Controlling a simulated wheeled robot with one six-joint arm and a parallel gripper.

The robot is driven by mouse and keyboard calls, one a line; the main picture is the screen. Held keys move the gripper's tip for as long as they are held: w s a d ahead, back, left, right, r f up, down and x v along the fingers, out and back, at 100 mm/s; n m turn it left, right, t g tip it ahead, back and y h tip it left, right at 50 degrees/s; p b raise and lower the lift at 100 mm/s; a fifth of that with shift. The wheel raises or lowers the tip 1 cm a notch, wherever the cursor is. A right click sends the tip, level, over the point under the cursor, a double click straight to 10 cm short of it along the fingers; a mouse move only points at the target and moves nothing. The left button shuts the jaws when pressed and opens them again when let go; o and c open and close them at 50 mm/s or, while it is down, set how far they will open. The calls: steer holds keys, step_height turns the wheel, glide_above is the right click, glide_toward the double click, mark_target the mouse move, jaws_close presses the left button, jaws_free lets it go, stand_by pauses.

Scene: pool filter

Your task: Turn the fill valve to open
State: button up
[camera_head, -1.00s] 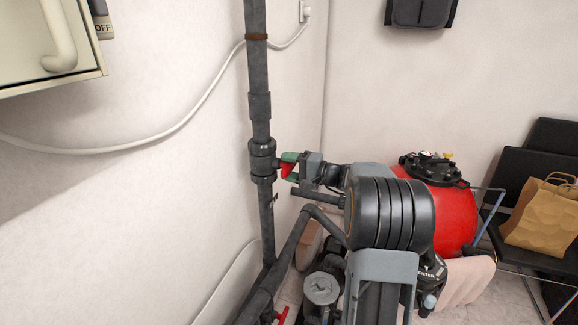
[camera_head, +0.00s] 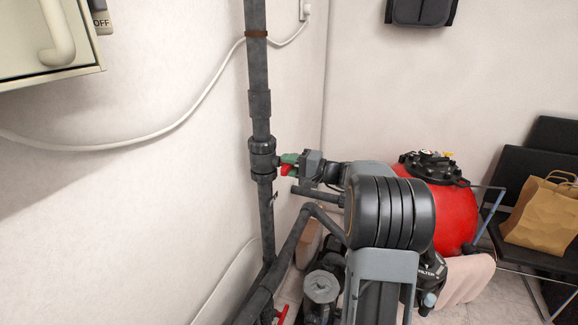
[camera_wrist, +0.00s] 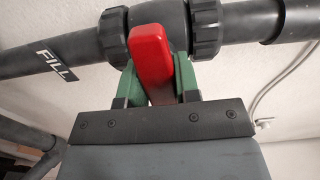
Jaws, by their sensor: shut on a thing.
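The fill valve (camera_head: 262,158) is a dark grey union on the vertical grey pipe by the wall. Its red handle (camera_wrist: 151,62) stands between the green fingers of my gripper (camera_wrist: 155,82) in the wrist view. The handle looks tilted a little against the pipe there, and its lower end is hidden by the gripper body. A black label reading FILL (camera_wrist: 55,67) is on the pipe beside the valve. In the head view my gripper (camera_head: 289,163) reaches the valve from the right, shut on the red handle, which shows only in part.
A red filter tank (camera_head: 450,215) stands to the right behind my arm. Grey pipes (camera_head: 285,262) run low in front, with another red handle (camera_head: 282,314) at the bottom. A white cable (camera_head: 150,143) hangs on the wall. A paper bag (camera_head: 545,212) sits on a black chair.

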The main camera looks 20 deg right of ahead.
steer(key=f+n+b, duration=0.1)
steer(key=b, duration=0.3)
steer(key=shift+n+b, duration=0.3)
steer(key=n+b, duration=0.1)
steer(key=b, duration=0.3)
steer(key=shift+f+n, duration=0.2)
steer(key=shift+n, duration=0.2)
steer(key=n+b, duration=0.5)
steer(key=b, duration=0.5)
steer(key=n+b, duration=0.2)
steer(key=b, duration=0.1)
steer(key=n+b, duration=0.2)
steer(key=b, duration=0.1)
steer(key=shift+w+d+r+n, duration=0.1)
steer(key=shift+r+n, duration=0.05)
steer(key=shift+n, duration=0.25)
steer(key=shift+r+n+b, duration=0.15)
steer(key=shift+n+b, duration=0.75)
steer(key=shift+n, duration=0.25)
steer(key=shift+r+n+b, duration=0.1)
steer(key=shift+n+b, duration=0.8)
steer(key=shift+n, duration=0.25)
steer(key=shift+r, duration=0.1)
steer(key=o, duration=0.9)
steer(key=shift+d, duration=0.1)
